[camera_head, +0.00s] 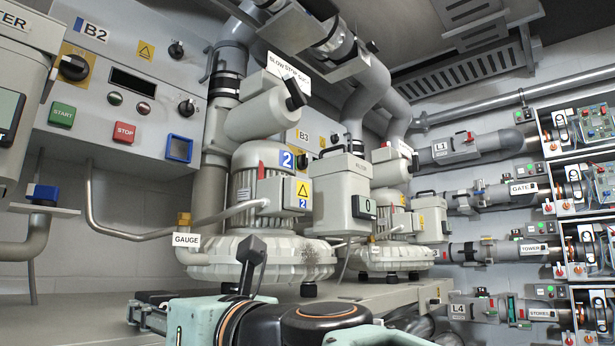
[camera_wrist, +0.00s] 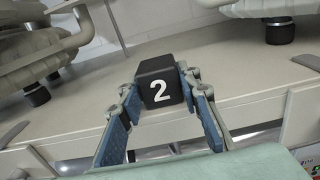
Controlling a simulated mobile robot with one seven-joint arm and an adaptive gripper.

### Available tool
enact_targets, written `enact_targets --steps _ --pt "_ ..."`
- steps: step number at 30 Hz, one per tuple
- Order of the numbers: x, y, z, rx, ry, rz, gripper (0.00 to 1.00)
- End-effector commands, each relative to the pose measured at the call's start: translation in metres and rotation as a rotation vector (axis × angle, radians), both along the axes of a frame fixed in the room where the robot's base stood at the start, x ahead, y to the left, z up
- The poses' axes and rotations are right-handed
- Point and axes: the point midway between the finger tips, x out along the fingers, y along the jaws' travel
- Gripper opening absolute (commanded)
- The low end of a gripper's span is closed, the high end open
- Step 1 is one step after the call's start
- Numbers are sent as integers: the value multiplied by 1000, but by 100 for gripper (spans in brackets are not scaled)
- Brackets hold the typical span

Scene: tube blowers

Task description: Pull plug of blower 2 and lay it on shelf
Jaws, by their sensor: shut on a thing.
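The plug (camera_wrist: 158,88) is a black block with a white 2. It sits between the blue-padded fingers of my gripper (camera_wrist: 160,76) in the wrist view, and my gripper is shut on it. Behind it shows the pale shelf (camera_wrist: 225,92) under the blowers; I cannot tell whether the plug touches it. In the head view my gripper (camera_head: 148,312) is low at the left end of my teal arm, by the shelf's front, and the plug is not clearly seen there. Blower 2 (camera_head: 258,185) stands behind. The blue-framed socket (camera_head: 180,147) on panel B2 looks empty.
Blower feet (camera_wrist: 279,30) stand on the shelf beyond the plug. A grey pipe (camera_head: 135,237) and the GAUGE label (camera_head: 187,240) are above the shelf at left. A small ledge (camera_head: 38,209) with a blue item juts out far left. Bare shelf (camera_head: 75,307) shows at left.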

Motion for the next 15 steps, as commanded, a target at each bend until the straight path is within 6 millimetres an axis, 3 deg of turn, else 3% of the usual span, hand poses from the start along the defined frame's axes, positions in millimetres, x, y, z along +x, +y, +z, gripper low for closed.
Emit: enact_targets --steps 1,6,15 --pt "0 -1 5 3 -7 -2 32" --pt "-1 -1 5 3 -7 -2 51" --pt "-2 -1 4 3 -8 -1 51"
